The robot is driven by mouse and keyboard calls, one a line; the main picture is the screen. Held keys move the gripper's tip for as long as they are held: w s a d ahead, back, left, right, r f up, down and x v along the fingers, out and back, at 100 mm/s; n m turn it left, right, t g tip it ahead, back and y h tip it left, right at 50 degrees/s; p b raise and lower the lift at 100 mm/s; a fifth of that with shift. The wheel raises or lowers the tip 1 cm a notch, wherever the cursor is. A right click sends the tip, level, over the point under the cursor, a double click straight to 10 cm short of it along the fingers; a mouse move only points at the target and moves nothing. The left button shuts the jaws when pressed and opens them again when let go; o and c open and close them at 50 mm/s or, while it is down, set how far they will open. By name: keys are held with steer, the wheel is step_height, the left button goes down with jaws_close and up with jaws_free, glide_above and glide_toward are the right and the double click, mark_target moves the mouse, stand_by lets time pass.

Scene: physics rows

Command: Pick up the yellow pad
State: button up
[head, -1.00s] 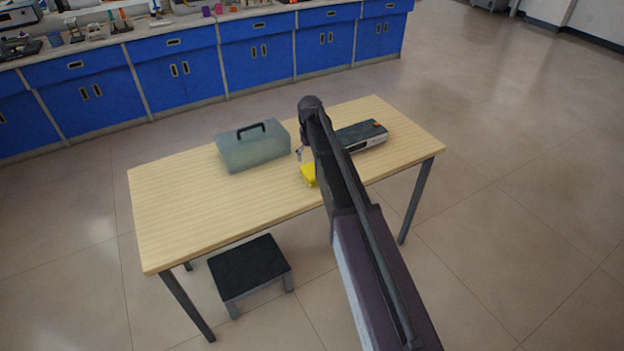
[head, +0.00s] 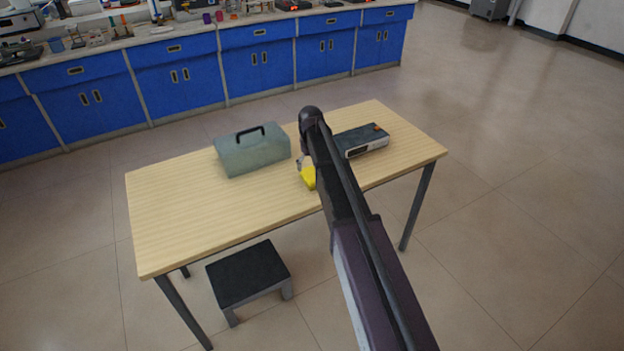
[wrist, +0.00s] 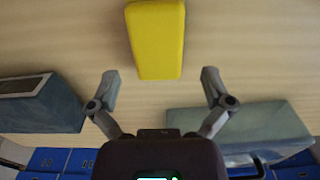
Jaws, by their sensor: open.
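The yellow pad (head: 308,178) lies on the wooden table (head: 190,205), partly hidden behind my arm in the head view. In the head view my gripper is mostly hidden by my arm.
A grey-green toolbox (head: 252,152) with a dark handle stands left of the pad. A dark box with a pale side (head: 362,141) lies to the right. A black-topped stool (head: 248,275) stands on the floor by the table. The table's left half is clear.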

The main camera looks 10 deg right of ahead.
mark_target(312, 174)
steer(key=shift+d+f+b, duration=0.15)
steer(key=shift+f+b, duration=2.25)
steer(key=shift+f, duration=0.1)
steer(key=c, duration=1)
